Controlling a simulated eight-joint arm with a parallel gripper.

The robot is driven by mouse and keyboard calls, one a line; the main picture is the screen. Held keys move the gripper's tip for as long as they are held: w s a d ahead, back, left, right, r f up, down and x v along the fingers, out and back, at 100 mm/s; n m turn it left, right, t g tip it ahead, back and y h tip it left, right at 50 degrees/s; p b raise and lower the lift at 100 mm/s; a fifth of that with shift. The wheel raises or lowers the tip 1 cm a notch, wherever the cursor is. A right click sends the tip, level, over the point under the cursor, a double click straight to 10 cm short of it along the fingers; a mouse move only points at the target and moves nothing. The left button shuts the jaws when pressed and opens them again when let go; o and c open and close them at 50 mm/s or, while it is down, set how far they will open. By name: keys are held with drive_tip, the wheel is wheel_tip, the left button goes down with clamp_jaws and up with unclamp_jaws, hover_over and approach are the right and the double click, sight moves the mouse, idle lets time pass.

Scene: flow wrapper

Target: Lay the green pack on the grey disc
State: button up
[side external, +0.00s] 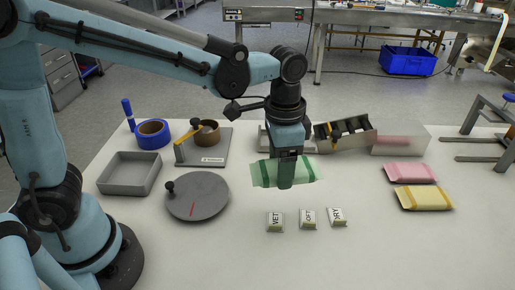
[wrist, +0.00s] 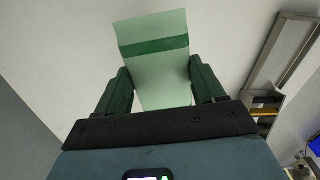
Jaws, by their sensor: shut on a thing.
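The green pack (wrist: 158,78), pale green with a darker green band, is held between the two fingers of my gripper (wrist: 163,92) in the wrist view. In the side view my gripper (side external: 286,183) is shut on the green pack (side external: 262,173), whose ends stick out on both sides of the fingers. The pack looks raised above the table, but its exact height is hard to tell. The grey disc (side external: 205,192), with a dark knob and a red mark, lies on the table to the left of my gripper. It is bare and apart from the pack.
Three small labelled blocks (side external: 308,219) stand in front of my gripper. A pink pack (side external: 410,173) and a yellow pack (side external: 423,198) lie at right. A grey tray (side external: 130,174) and a tape dispenser (side external: 206,158) stand at left. A dark slotted rack (side external: 345,132) is behind.

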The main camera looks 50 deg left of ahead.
drive_tip(key=s+a+n, duration=0.6)
drive_tip(key=a+n, duration=0.2)
drive_tip(key=a, duration=0.2)
drive_tip(key=n, duration=0.8)
approach(195, 196)
drive_tip(key=shift+w, duration=0.1)
drive_tip(key=shift+f, duration=1.8)
drive_tip(key=shift+f, duration=1.4)
drive_tip(key=o, duration=1.1)
drive_tip(key=shift+c, duration=0.2)
drive_tip(key=shift+o, duration=0.2)
drive_tip(key=shift+r, duration=0.1)
